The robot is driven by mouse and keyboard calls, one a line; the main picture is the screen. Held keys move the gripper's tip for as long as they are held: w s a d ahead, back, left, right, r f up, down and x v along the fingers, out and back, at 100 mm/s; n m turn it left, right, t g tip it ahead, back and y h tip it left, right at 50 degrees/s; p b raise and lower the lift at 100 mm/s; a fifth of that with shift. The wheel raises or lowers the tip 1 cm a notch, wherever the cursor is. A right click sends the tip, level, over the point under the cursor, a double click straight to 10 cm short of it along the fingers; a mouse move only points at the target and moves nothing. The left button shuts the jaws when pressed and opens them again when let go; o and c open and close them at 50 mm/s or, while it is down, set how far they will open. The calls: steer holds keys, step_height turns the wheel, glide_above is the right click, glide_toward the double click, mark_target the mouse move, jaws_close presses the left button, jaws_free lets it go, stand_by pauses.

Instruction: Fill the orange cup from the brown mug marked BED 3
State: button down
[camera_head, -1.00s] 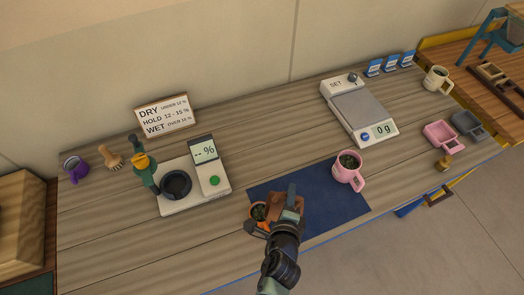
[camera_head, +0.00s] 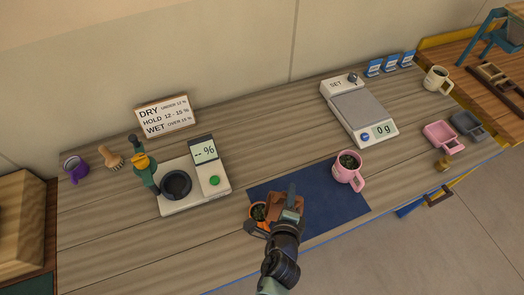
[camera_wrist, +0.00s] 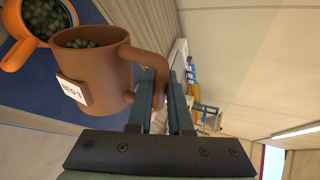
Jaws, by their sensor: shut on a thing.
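The brown mug (camera_head: 277,203) hangs over the blue mat, just right of the orange cup (camera_head: 251,226). In the wrist view, the brown mug (camera_wrist: 103,82) shows a white BED 3 label and green beans inside near its rim. My gripper (camera_head: 291,200) is shut on its handle; the fingers (camera_wrist: 166,85) show on the handle in the wrist view. The orange cup (camera_wrist: 17,50) is partly cut off at the upper left there, with green beans in it. The two rims are close together. I cannot tell the mug's exact tilt or whether beans are falling.
A pink mug (camera_head: 348,181) with dark contents stands at the mat's (camera_head: 328,207) right. A moisture meter (camera_head: 208,192) stands to the left, a scale (camera_head: 360,108) reading 0 g behind. The table's front edge is close to my arm.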

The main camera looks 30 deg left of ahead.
steer(key=shift+w, duration=0.1)
stand_by(0.3)
steer(key=d+b, duration=0.1)
steer(key=b, duration=0.1)
steer(key=shift+w+f+m+y+b, duration=0.15)
steer(key=shift+f+m+y+b, duration=0.15)
steer(key=shift+f+m+b, duration=0.1)
steer(key=shift+w+d+m+g+y+b, duration=0.3)
steer(key=shift+d+m+b, duration=0.3)
steer(key=shift+b, duration=0.25)
steer(key=shift+d+r, duration=0.1)
steer(key=shift+d, duration=0.1)
steer(key=b, duration=0.1)
steer(key=d+f+m+y+b, duration=0.1)
steer(key=shift+w+d+f+b, duration=0.15)
steer(key=shift+w+f+b, duration=0.1)
steer(key=shift+w+b, duration=0.1)
steer(key=shift+w+d+m+g+y+b, duration=0.1)
steer(key=shift+d+m+g+y+b, duration=0.2)
steer(key=shift+d+m+y, duration=0.1)
